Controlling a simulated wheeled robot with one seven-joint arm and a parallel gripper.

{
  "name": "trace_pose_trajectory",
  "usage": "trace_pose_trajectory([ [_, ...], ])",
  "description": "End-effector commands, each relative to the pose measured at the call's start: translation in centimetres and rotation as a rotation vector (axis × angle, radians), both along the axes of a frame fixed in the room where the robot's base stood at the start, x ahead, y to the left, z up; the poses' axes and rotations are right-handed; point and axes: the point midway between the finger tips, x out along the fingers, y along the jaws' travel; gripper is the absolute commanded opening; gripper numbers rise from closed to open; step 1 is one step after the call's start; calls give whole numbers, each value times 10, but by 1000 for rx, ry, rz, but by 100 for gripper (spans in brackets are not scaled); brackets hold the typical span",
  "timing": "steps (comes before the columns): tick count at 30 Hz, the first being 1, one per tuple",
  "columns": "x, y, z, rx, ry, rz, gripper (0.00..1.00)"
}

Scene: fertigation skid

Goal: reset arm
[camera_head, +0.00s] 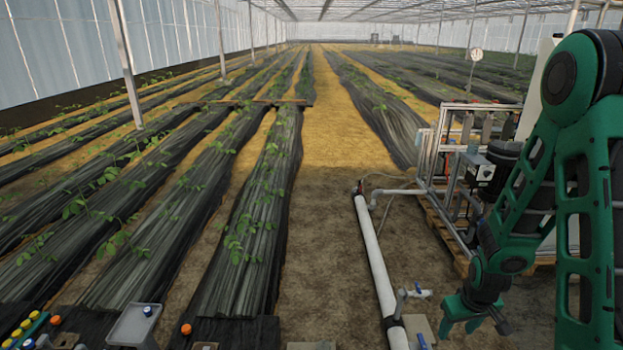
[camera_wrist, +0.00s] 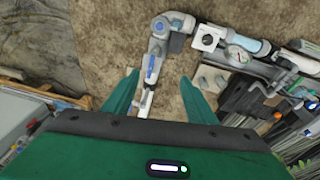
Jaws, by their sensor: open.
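My gripper (camera_head: 474,330) hangs at the lower right of the head view, fingers pointing down. It also shows in the wrist view (camera_wrist: 160,92), where its two green fingers stand apart with nothing held between them. My green arm bends down from the right edge of the head view. Beyond and between the fingers in the wrist view is a grey pipe fitting with a blue valve handle (camera_wrist: 153,68). I cannot tell how far the fingers are from it.
A white pipe (camera_head: 375,260) runs along the ground, with a blue-handled valve (camera_head: 418,293) left of my gripper. A metal-framed skid (camera_head: 440,165) stands on a pallet behind my arm. Black-covered plant rows (camera_head: 245,235) fill the left. A grey tray (camera_head: 133,323) is at the lower left.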

Motion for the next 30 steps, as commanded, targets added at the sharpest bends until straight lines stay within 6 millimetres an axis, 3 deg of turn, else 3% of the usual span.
trace_pose_trajectory([
  [1,-3,-7,18,-7,-1,-26,52],
  [8,-33,-29,86,-16,36,-150,52],
  [15,-80,-42,150,-5,73,-293,52],
  [24,-152,-44,217,46,112,-479,52],
  [30,-200,-35,248,95,140,-583,52],
])
